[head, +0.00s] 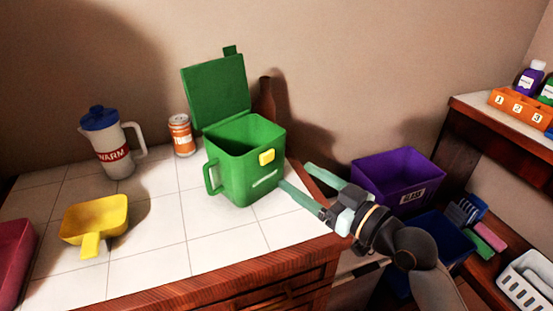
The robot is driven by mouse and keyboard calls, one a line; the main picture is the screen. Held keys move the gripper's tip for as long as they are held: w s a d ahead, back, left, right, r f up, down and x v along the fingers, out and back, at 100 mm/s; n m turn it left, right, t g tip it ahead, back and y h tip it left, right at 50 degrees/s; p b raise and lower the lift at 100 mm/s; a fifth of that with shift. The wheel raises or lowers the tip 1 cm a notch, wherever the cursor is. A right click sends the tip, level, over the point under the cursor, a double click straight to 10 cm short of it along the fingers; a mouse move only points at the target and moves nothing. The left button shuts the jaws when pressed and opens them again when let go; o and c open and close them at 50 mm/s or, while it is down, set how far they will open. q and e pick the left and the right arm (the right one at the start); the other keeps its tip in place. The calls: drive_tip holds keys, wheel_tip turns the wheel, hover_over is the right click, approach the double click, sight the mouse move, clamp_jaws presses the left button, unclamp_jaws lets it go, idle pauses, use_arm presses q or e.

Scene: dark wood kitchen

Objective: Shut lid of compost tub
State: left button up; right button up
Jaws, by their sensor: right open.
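The green compost tub (243,165) stands upright on the white tiled counter, with a handle on its left and a yellow latch (267,156) on its front. Its green lid (215,90) is hinged at the back and stands up, tilted slightly backward, so the tub's mouth is uncovered. My right gripper (295,176) is open and empty, just right of the tub, with its fingers pointing toward the tub's right side. I cannot tell whether the lower finger touches the tub. My left gripper is not in view.
A white jug (114,150) with a blue lid and a can (181,136) stand left of the tub. A yellow scoop (95,218) lies at the front left. A brown bottle (265,98) is behind the tub. A purple bin (398,178) is beyond the counter's right edge.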

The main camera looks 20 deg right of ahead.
sight(269, 158)
drive_tip(key=x, duration=0.7)
drive_tip(key=shift+w+a, duration=0.15)
drive_tip(key=shift+w, duration=0.1)
clamp_jaws()
idle(0.3)
idle(0.8)
